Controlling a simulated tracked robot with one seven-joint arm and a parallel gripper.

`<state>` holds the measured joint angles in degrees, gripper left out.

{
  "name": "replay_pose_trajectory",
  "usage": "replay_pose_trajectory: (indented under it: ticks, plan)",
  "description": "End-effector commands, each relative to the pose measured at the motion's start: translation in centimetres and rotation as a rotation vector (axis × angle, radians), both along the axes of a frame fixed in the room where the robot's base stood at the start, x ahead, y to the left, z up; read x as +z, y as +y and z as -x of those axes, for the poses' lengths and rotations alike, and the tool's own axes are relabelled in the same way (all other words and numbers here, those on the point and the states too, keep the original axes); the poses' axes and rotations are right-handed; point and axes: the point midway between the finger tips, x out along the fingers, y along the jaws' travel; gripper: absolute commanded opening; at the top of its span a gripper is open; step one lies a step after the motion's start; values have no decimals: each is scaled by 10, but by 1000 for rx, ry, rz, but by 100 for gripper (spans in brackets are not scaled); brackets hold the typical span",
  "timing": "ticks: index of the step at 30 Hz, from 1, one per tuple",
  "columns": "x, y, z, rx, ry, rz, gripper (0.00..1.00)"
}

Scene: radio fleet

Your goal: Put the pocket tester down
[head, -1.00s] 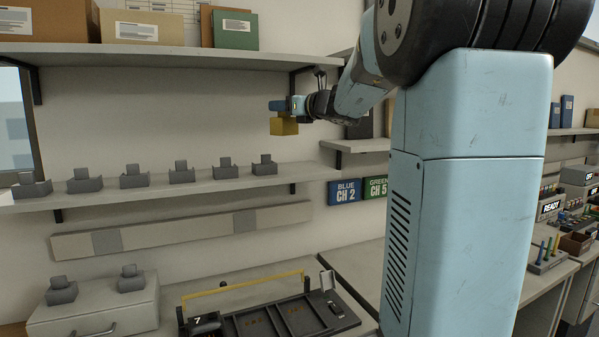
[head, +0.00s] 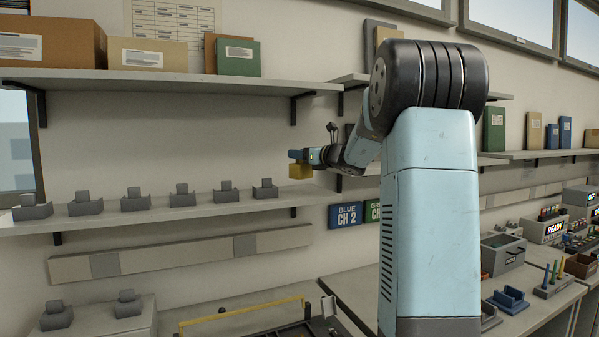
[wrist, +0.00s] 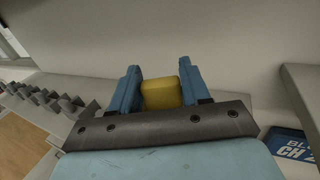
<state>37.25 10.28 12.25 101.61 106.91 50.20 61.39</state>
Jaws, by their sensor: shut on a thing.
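The pocket tester is a small yellow block (head: 300,171), held in the air in front of the wall, near the right end of the long middle shelf. My gripper (head: 305,157) is shut on it. In the wrist view the yellow tester (wrist: 162,93) sits between the two blue fingers (wrist: 158,90) of my gripper. Its lower part is hidden there by the gripper body.
The middle shelf (head: 150,216) bears several grey holders. An upper shelf (head: 160,84) with boxes runs above. A blue CH 2 sign (head: 345,214) hangs to the right below the tester. A blue cradle (head: 508,299) and grey bin (head: 503,252) stand on the right-hand bench.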

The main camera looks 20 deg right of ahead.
Motion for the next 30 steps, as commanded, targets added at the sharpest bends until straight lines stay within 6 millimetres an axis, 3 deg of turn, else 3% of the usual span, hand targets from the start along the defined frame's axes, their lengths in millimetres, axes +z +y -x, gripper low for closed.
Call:
replay_pose_trajectory:
  ticks: [8, 16, 28, 29, 30]
  plan:
    - [-18, -11, -11, 0, -1, 0, 0]
    - [-50, -15, -16, 0, 0, 0, 0]
    - [-56, -14, -16, 1, -1, 1, 0]
    - [-57, -14, -16, 1, 0, 1, 47]
    - [-57, -14, -16, 1, 0, 1, 51]
